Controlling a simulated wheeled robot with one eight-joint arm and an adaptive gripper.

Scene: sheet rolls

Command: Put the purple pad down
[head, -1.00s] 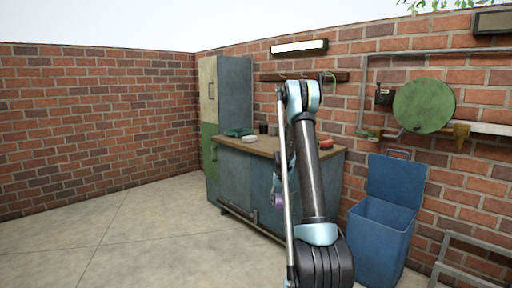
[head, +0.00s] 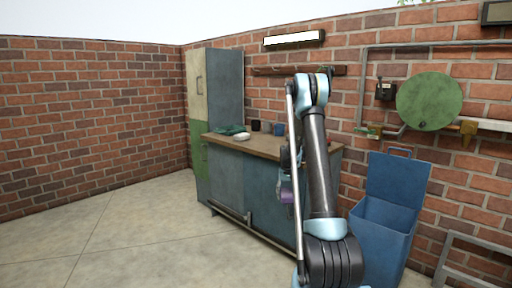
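The purple pad (head: 286,197) shows as a small purple patch just left of my arm, in front of the workbench's blue-grey front. It hangs in the air at the lower end of my gripper (head: 286,186). My gripper is small in the picture and partly hidden behind my arm. The pad stays with it as it moves, so it is shut on the pad, though the fingers do not show clearly.
The workbench (head: 262,146) has a wooden top with a teal cloth (head: 230,130), a white item (head: 241,136), a dark cup (head: 256,126) and a blue cup (head: 279,129). A tall cabinet (head: 228,90) stands left, an open blue bin (head: 380,230) right. The left floor is clear.

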